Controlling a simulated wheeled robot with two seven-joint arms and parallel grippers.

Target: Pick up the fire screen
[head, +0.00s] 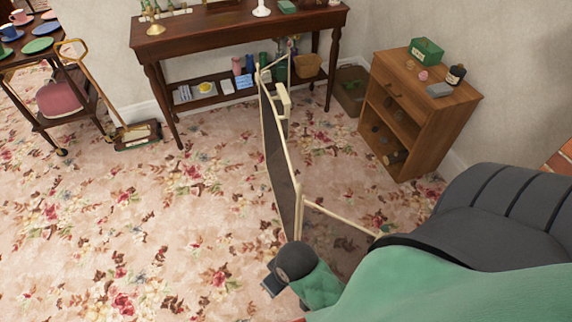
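The fire screen (277,152) is in the middle of the head view, upright and seen nearly edge-on. It has a dark mesh panel in a thin cream frame, a cream handle-like piece on its right face, and side wings angled to the right at its far and near ends. My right arm, green and dark grey, comes in from the lower right. Its dark end, with my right gripper (272,284), is by the screen's near lower corner. The fingers are not clear, and I cannot tell whether they touch the frame. My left gripper is out of view.
A dark wooden console table (233,26) stands against the back wall, with a loaded lower shelf. A small wooden cabinet (451,100) is to the right. A carpet sweeper (136,134) and a tea trolley (72,112) are at left. The floral carpet at left is clear.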

